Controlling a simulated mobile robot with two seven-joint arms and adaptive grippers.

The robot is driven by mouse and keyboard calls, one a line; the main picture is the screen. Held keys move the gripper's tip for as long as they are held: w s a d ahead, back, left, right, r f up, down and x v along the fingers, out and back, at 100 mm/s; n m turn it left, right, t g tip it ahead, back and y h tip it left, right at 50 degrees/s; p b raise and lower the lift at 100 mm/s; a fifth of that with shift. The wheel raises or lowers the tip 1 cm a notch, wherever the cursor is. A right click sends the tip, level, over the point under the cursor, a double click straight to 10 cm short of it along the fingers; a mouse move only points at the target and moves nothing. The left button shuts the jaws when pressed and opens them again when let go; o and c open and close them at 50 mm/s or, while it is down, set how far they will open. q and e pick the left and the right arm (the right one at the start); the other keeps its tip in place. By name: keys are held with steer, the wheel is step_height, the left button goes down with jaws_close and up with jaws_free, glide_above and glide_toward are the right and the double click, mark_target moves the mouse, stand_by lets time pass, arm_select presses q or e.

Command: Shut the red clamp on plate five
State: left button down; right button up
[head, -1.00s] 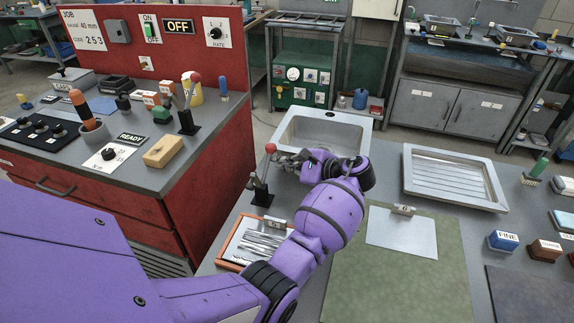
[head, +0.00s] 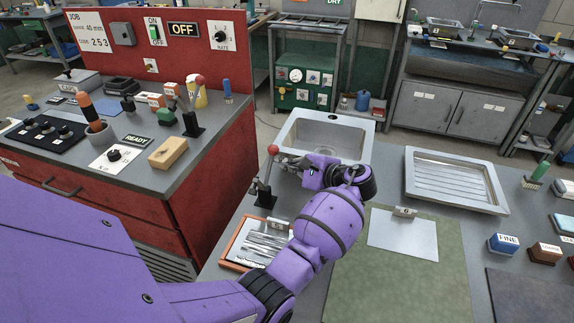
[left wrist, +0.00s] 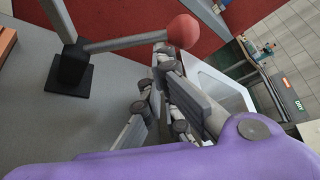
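A clamp-like lever with a red ball knob (head: 273,150) rises from a black base (head: 265,200) on the grey counter, left of the sink. In the left wrist view the red knob (left wrist: 184,31) sits at the end of a grey rod, just beyond the fingers. My left gripper (head: 288,161) is beside the knob, on its right; touch cannot be told. Its fingers (left wrist: 160,88) show side-on and seem to hold nothing; their opening is unclear. A similar red-knobbed lever (head: 192,123) stands on the red cabinet. No plate marked five is readable. My right gripper is out of view.
The sink (head: 345,132) lies just behind my left gripper. A tool tray (head: 228,250) is in front of the lever. A pale sheet (head: 402,238) with a small tag lies on a green mat (head: 390,295). A ribbed drainer (head: 455,180) is at right.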

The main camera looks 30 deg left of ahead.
arm_select(q)
steer(key=s+d+r+n+t+y+b, duration=0.1)
steer(key=s+r+n+t+y+b, duration=0.1)
steer(key=s+r+n+y, duration=0.2)
steer(key=s+n, duration=0.2)
steer(key=n, duration=0.1)
steer(key=shift+s+d+r+n+t, duration=0.3)
steer(key=shift+s+r+n+t, duration=0.05)
steer(key=shift+s+n+t, duration=0.05)
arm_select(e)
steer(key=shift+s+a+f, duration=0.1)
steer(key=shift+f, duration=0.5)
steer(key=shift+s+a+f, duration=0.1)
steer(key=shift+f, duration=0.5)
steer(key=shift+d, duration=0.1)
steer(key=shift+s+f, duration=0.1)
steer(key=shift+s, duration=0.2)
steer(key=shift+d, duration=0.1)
